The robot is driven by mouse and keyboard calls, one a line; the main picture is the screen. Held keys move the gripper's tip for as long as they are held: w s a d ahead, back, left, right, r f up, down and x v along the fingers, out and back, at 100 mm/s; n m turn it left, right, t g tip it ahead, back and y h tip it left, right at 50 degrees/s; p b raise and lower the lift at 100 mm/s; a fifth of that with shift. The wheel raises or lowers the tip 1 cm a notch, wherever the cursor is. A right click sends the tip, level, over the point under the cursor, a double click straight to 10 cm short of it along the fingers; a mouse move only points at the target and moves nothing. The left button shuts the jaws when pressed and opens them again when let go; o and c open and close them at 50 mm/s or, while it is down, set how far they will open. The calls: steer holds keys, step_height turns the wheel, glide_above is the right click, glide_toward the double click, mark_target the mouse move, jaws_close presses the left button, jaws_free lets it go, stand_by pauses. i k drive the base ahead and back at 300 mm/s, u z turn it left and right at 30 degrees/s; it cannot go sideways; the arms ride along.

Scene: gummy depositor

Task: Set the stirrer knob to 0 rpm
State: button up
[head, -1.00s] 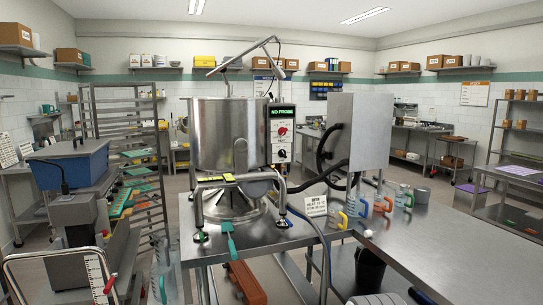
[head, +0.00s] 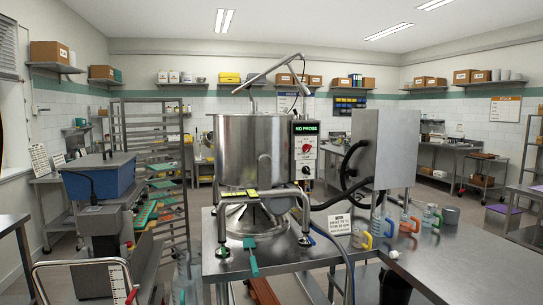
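The steel kettle (head: 240,150) stands on the steel table in the middle of the head view. On its right side is a control box (head: 297,163) with a lit green display (head: 306,127) reading "NO PROBE". Below the display are a red knob (head: 306,148) and a lower dark knob (head: 306,170) on a white plate. The labels are too small to read, so I cannot tell which is the stirrer knob or what it is set to. My gripper is not in view.
A blue tub (head: 98,180) and rack stand left.

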mark_target(305, 171)
steer(key=u, duration=0.4)
steer(key=i, duration=0.6)
steer(key=u, duration=0.6)
steer(key=i, duration=1.2)
steer(key=z, duration=0.65)
